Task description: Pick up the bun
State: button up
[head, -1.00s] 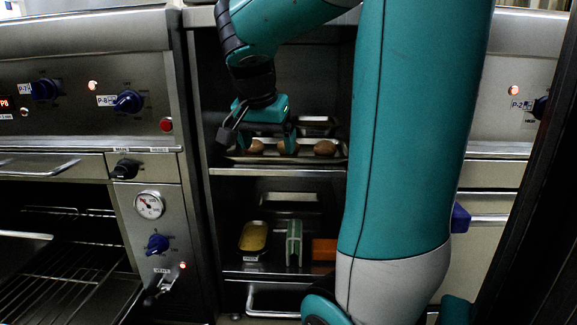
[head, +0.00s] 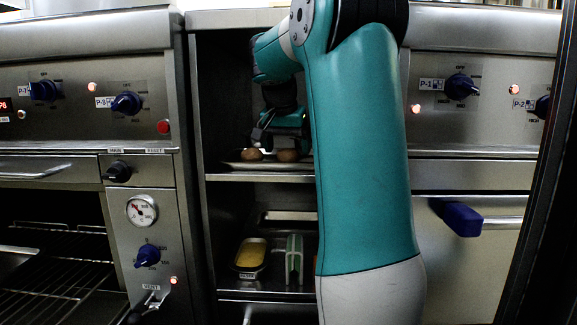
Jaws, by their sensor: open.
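Two round brown buns show on a metal tray (head: 236,164) on the upper shelf of the open cabinet. One bun (head: 252,154) is at the left and another bun (head: 288,155) is to its right. My gripper (head: 270,146) is open and sits just above and between these buns. The fingers are dark and small here, so I cannot tell whether they touch a bun. My arm hides the right part of the tray.
On the lower shelf are a yellow-filled container (head: 250,253) and a green item (head: 294,258). A stove panel with blue knobs (head: 127,104) and an open oven (head: 55,275) stand at the left. A blue-ended handle (head: 462,219) juts out at the right.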

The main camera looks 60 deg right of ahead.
jog(key=shift+b+x, duration=0.45)
jog(key=shift+x, duration=0.65)
jog(key=c, duration=1)
